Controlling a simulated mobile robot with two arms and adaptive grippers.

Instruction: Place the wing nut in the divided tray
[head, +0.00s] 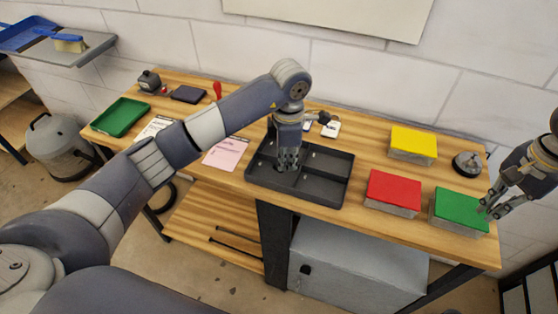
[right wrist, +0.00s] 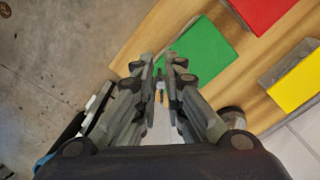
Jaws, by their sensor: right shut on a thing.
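The divided tray (head: 327,197) is dark grey with several compartments and lies at the middle of the bench. My left gripper (head: 287,166) points down over the tray's left part; its fingers are too small and dark to tell whether they are open or what is between them. My right gripper (head: 487,212) is at the right end of the bench, by the green box. In the right wrist view its fingertips (right wrist: 161,83) are shut on a small greyish piece, the wing nut (right wrist: 160,91) as far as I can tell, mostly hidden by the fingers.
A green box (head: 458,210), a red box (head: 394,190) and a yellow box (head: 413,144) stand right of the tray. A dark round object (head: 467,163) is at the back right. A pink sheet (head: 225,153) and a green tray (head: 120,117) lie to the left.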

